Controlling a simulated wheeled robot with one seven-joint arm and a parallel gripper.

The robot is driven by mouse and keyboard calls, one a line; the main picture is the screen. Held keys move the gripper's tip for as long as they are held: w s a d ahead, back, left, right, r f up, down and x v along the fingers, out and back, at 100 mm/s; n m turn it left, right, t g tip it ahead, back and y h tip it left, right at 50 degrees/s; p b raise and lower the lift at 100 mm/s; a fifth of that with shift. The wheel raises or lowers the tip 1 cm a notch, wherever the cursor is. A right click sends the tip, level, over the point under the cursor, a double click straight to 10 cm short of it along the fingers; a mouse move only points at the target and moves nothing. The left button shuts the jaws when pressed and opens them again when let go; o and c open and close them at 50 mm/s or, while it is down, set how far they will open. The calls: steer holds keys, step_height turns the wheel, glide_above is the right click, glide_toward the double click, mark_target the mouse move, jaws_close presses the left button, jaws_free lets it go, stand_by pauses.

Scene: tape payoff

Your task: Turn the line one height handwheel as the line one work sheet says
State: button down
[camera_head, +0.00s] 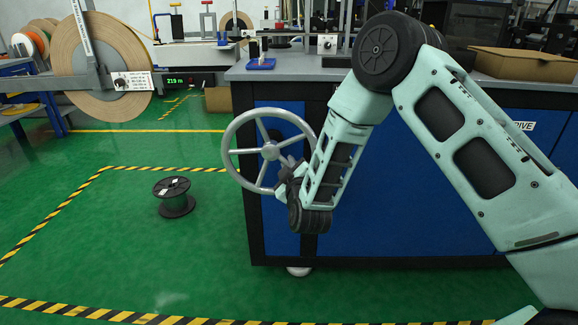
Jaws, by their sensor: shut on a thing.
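The handwheel (232,150) is a grey, spoked wheel on the front of a blue and black machine cabinet, at its left end. My gripper (283,183) is at the lower right part of the wheel and is shut on it. My own wrist and forearm hide the fingertips and part of the wheel's right side. No work sheet can be made out in this view.
A black spool (173,197) stands on the green floor inside striped tape. A large tape roll (100,65) hangs at the upper left, near a green numeric display (175,81).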

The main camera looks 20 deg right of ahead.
steer(key=r+n+p, duration=0.1)
steer(key=p, duration=0.1)
steer(key=r+n+g+p, duration=0.1)
steer(key=n+p, duration=0.1)
steer(key=p, duration=0.1)
steer(key=d+r+n+p, duration=0.1)
steer(key=n+p, duration=0.1)
steer(key=shift+s+r+h, duration=0.25)
steer(key=shift+h, duration=0.05)
steer(key=r+n+p, duration=0.1)
steer(key=p, duration=0.1)
steer(key=n+g+p, duration=0.1)
steer(key=n+p, duration=0.1)
steer(key=shift+d+r+p, duration=0.1)
steer(key=shift+r+p, duration=0.25)
steer(key=shift+r+n+g+h+p, duration=0.3)
steer(key=shift+r+n+h+p, duration=0.25)
steer(key=shift+n+p, duration=0.7)
steer(key=shift+f, duration=0.1)
steer(key=c, duration=1.4)
jaws_free()
steer(key=p+v, duration=0.1)
steer(key=v, duration=1.6)
steer(key=shift+p, duration=0.4)
steer(key=shift+s, duration=0.1)
